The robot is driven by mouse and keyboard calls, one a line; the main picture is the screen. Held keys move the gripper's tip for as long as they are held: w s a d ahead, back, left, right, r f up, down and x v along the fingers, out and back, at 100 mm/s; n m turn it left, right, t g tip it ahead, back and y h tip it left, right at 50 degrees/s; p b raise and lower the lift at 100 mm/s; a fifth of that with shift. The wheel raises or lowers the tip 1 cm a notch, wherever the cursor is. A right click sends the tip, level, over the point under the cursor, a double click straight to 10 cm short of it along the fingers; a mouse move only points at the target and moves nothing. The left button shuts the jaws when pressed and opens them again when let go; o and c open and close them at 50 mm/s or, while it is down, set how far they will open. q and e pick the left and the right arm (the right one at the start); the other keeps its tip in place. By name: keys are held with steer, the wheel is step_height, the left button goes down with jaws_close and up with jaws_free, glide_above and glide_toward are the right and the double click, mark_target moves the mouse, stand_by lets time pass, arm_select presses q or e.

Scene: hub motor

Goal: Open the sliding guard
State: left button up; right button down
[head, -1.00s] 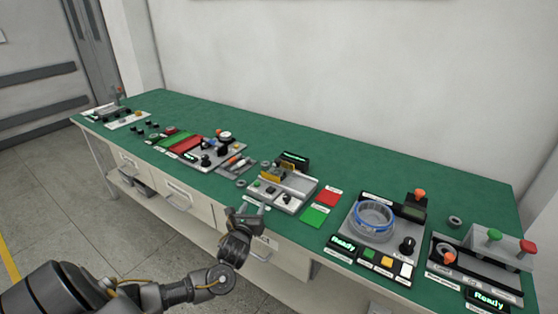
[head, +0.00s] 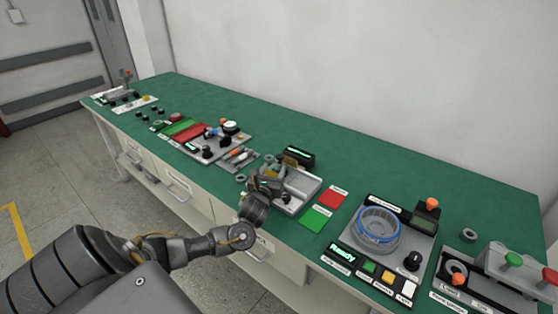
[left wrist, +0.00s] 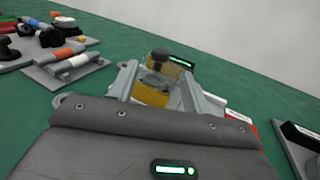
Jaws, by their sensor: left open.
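The sliding guard appears to be the amber, see-through part (left wrist: 152,92) on the small grey station (head: 309,190) in the middle of the table. Its amber edge shows a little in the head view (head: 291,162), mostly hidden behind my gripper. A dark round knob (left wrist: 161,56) stands just beyond it in the left wrist view. My left gripper (head: 275,180) is open over the left side of this station. In the left wrist view its two fingers (left wrist: 160,90) point at the guard, one on each side of it in the picture; contact cannot be told. My right gripper is out of view.
A green card (head: 316,217) and a red card (head: 332,197) lie right of the station. A motor fixture with a blue ring (head: 378,243) stands farther right. The table's back strip is clear.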

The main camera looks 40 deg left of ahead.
mark_target(279, 159)
arm_select(q)
steer(key=x, duration=0.5)
steer(key=shift+w+r, duration=0.1)
steer(key=shift+w, duration=0.1)
steer(key=shift+w+a, duration=0.2)
steer(key=shift+w, duration=0.25)
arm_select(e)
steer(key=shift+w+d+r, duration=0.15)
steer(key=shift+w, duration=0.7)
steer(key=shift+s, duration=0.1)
